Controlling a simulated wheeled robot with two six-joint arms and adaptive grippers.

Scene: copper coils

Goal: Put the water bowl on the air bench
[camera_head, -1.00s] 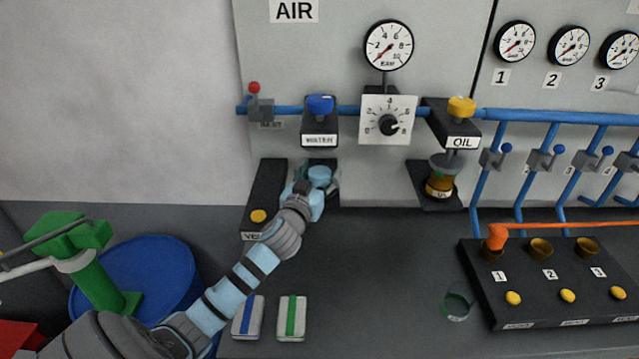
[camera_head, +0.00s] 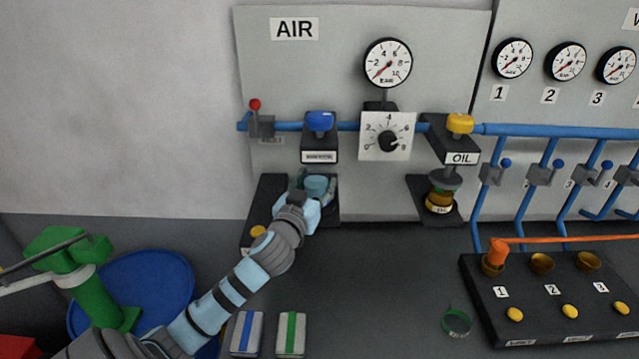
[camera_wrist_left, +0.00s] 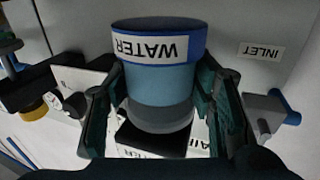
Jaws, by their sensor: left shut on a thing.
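The water bowl (camera_head: 317,184) is a light blue translucent cup. In the left wrist view the bowl (camera_wrist_left: 160,85) has a dark blue rim and a WATER label that appears upside down. My left gripper (camera_head: 305,196) is shut on it, with a dark finger on each side in the wrist view. The air bench (camera_head: 350,55) is a grey panel with an AIR sign. The bowl is just below the blue-topped head (camera_head: 320,122) on the blue pipe, above a black bracket. The arm partly hides the bowl, and I cannot tell whether it touches the head. My right gripper is out of view.
An oil unit (camera_head: 440,195) with a yellow top is on the right of the panel. A green-ringed clear cup (camera_head: 456,321), a blue-striped block (camera_head: 247,333) and a green-striped block (camera_head: 291,334) lie on the dark bench top. A black numbered box (camera_head: 540,300) stands at right.

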